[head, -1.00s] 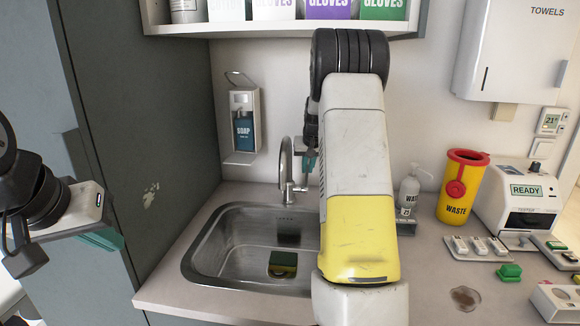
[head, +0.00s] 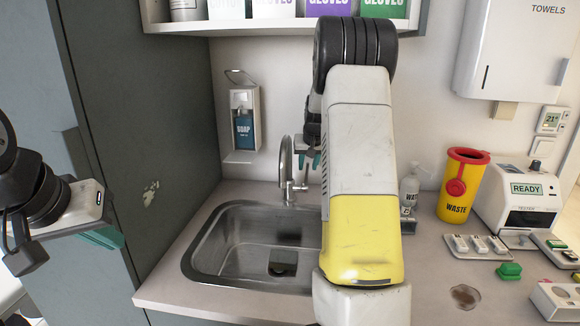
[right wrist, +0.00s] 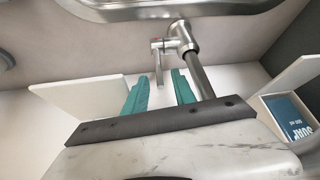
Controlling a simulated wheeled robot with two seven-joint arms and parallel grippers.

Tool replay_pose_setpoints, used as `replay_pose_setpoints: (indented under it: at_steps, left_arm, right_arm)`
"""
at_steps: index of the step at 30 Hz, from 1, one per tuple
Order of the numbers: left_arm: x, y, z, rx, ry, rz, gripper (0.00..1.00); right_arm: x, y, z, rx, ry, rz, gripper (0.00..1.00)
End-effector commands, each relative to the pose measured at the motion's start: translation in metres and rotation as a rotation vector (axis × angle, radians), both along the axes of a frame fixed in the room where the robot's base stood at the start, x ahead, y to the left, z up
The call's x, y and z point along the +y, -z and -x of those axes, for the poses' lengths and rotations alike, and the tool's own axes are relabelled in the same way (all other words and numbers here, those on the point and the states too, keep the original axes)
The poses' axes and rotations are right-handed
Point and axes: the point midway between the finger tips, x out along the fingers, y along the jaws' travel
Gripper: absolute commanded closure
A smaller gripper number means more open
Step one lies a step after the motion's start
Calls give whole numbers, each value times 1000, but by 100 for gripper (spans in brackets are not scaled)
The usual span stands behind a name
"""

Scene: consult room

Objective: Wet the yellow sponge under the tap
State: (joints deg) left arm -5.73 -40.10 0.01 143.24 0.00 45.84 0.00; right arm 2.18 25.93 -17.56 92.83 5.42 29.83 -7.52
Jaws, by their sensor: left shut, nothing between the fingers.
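The metal tap (head: 287,168) stands behind the sink (head: 225,262). No yellow shows in the sink now. No water stream is visible. My right gripper (head: 309,160) is beside the tap. In the right wrist view its teal fingers (right wrist: 160,88) are apart, with the tap's lever (right wrist: 157,60) reaching toward the gap between them; contact is unclear. My left gripper (head: 105,238) is shut and empty, left of the counter.
A soap dispenser (head: 244,125) hangs behind the sink's left side. A pump bottle (head: 409,187), a yellow waste bin (head: 457,190) and a tester (head: 515,205) stand to the right. My right arm covers the sink's right part. A glove shelf (head: 270,28) hangs above.

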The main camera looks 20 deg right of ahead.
Motion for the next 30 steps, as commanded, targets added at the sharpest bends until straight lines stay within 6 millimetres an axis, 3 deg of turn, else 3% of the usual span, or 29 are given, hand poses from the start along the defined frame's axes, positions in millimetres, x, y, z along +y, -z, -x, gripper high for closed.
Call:
replay_pose_setpoints:
  at_steps: [6, 12, 30]
  left_arm:
    - [0, 0, 0, 0, 0, 0, 100]
    - [0, 0, 0, 0, 0, 0, 100]
    - [0, 0, 0, 0, 0, 0, 100]
  right_arm:
    - [4, -35, 18, -5, -1, 1, 68]
    - [6, -55, 31, -1, 0, -1, 68]
    - [6, -59, 33, 0, 0, 0, 68]
